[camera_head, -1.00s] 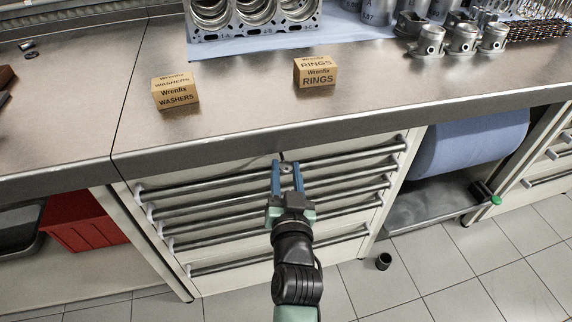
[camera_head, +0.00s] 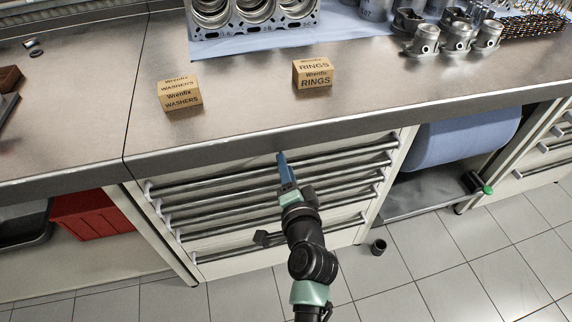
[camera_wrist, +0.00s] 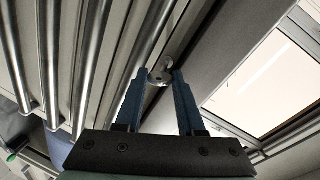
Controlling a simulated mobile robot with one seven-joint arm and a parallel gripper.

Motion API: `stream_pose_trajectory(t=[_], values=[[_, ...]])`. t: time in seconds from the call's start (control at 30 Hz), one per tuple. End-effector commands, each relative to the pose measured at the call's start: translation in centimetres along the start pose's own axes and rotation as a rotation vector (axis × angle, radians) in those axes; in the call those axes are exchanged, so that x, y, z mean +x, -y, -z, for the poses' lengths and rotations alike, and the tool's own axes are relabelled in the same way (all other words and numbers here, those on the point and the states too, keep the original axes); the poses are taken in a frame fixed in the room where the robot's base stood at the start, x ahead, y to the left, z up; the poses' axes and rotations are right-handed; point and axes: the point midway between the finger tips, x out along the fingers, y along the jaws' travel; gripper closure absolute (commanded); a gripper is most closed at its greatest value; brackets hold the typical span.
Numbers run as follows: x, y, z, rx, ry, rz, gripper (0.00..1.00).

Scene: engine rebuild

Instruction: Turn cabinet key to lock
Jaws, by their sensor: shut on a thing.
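The drawer cabinet (camera_head: 262,243) stands under the workbench, with several long bar handles across its front. My gripper (camera_head: 281,156) is at the top of the cabinet front, just under the bench edge. In the wrist view my gripper (camera_wrist: 161,76) has its two blue fingers closed on a small round metal key (camera_wrist: 158,78) at the cabinet's lock. The fingers are rolled, so in the head view they line up one behind the other and hide the key. The lock itself is mostly hidden behind the key.
The bench's front edge (camera_head: 240,142) overhangs close above my fingers. The bar handles (camera_head: 330,147) lie just below. On the bench stand a washers box (camera_head: 181,97) and a rings box (camera_head: 313,77). A red bin (camera_head: 90,215) sits under the bench at left.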

Motion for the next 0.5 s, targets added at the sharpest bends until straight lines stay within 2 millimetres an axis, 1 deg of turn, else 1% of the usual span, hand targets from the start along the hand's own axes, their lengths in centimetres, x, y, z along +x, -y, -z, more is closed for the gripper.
stream_pose_trajectory(t=[0.2,0.5], values=[[-0.03,0.06,0.14,0.175,0.035,-0.001,1.0],[-0.01,0.02,0.18,0.334,0.066,0.0,1.0]])
